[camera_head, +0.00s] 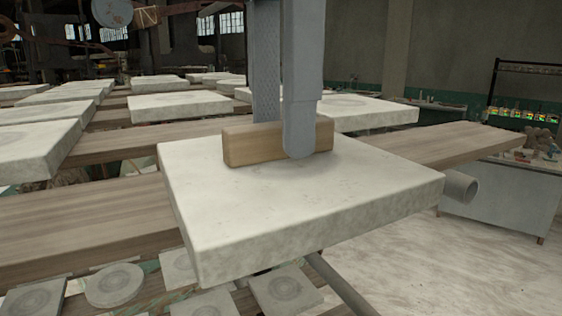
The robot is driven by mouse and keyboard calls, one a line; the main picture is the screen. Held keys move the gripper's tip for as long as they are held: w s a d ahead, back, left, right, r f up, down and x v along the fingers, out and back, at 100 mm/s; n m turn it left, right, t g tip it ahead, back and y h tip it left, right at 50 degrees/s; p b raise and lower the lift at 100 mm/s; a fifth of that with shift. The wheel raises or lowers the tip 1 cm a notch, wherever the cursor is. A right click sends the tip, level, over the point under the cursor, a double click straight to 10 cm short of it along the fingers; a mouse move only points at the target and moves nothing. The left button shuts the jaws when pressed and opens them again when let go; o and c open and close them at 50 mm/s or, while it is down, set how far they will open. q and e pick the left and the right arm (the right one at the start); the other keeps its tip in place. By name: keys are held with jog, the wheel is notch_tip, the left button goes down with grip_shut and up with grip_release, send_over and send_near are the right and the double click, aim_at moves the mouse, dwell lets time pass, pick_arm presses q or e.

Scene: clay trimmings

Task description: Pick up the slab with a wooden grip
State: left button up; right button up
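A thick, pale, square slab (330,205) fills the middle of the view, with a faintly mottled top. A light wooden block, the grip (250,146), stands on its top near the back. My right gripper (284,138) comes down from above with one grey finger in front of the grip and the other behind it. The fingers appear shut on the grip, though the rear fingertip is hidden behind the wood. The slab lies across the wooden planks in the picture; I cannot tell whether it rests on them. My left gripper is not in view.
Wooden planks (95,215) run left and right of the slab. Other pale slabs (178,106) lie on racks behind and at left. Small round-marked tiles (115,284) lie below at front left. A grey pipe end (460,186) and a white table (505,195) are at right.

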aim_at(297, 163)
grip_shut()
jog(key=shift+r, duration=0.1)
dwell(0.4)
jog(key=shift+r+b, duration=0.95)
jog(key=shift+r, duration=1)
jog(key=shift+s+d+r+b, duration=0.55)
jog(key=shift+s+d+r, duration=0.1)
jog(key=shift+s, duration=0.2)
jog(key=s+d+r+p, duration=0.2)
jog(key=s+d+r, duration=0.3)
jog(key=s+d, duration=0.1)
jog(key=shift+s+r, duration=0.35)
jog(key=shift+s, duration=0.45)
